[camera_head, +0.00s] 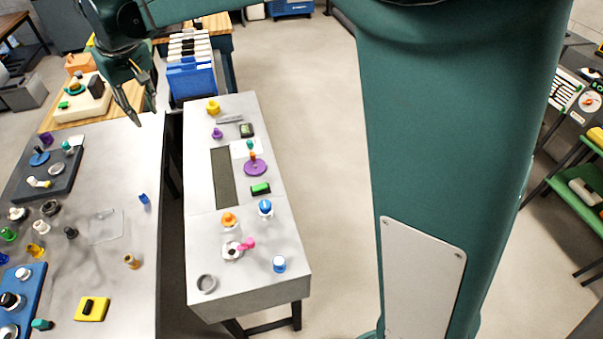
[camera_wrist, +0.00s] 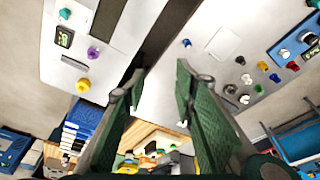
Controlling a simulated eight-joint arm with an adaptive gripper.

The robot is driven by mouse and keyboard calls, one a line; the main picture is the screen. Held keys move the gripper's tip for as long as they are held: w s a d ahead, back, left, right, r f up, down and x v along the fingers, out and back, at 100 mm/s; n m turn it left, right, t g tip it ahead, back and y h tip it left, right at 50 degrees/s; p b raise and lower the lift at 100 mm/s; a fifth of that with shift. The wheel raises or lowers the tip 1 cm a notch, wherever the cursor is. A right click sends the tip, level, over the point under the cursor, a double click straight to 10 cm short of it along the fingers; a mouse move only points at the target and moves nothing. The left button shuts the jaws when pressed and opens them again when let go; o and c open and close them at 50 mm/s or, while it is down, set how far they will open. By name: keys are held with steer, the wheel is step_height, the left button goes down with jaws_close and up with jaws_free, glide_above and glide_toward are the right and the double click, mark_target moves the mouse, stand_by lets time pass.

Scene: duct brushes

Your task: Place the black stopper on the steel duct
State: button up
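A small black stopper (camera_head: 71,232) stands on the left table beside a clear sheet. A dark piece that looks like it shows in the wrist view (camera_wrist: 240,60). A short grey metal ring (camera_head: 207,283) lies near the front of the narrow right table. A grey metal bar (camera_head: 230,119) lies near that table's far end. I cannot tell for sure which of these is the steel duct. My gripper (camera_head: 146,115) hangs above the far end of the left table, well away from the stopper. In the wrist view its fingers (camera_wrist: 158,85) are apart with nothing between them.
The left table is crowded with small knobs, a dark tray (camera_head: 68,190) and a blue tray (camera_head: 28,312). A clear sheet (camera_head: 105,226) lies beside the stopper. The right table holds a purple disc (camera_head: 255,168) and coloured pieces. A gap separates the tables.

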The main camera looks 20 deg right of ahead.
steer(key=s+d+r+m+t, duration=0.15)
steer(key=s+d, duration=0.55)
steer(key=d, duration=0.7)
steer(key=s+d+r+m+t, duration=0.1)
steer(key=s+d+r+m, duration=0.15)
steer(key=s+d, duration=0.7)
steer(key=s+d+f+m+t, duration=0.1)
steer(key=s+d+f, duration=0.3)
steer(key=s+d, duration=0.4)
steer(key=s+d+f+m+t+h, duration=0.1)
steer(key=s+d+f, duration=0.4)
steer(key=d, duration=0.8)
steer(key=s, duration=0.3)
steer(key=shift+s+f, duration=0.2)
steer(key=shift+s, duration=0.15)
steer(key=shift+o, duration=0.5)
steer(key=shift+w, duration=0.1)
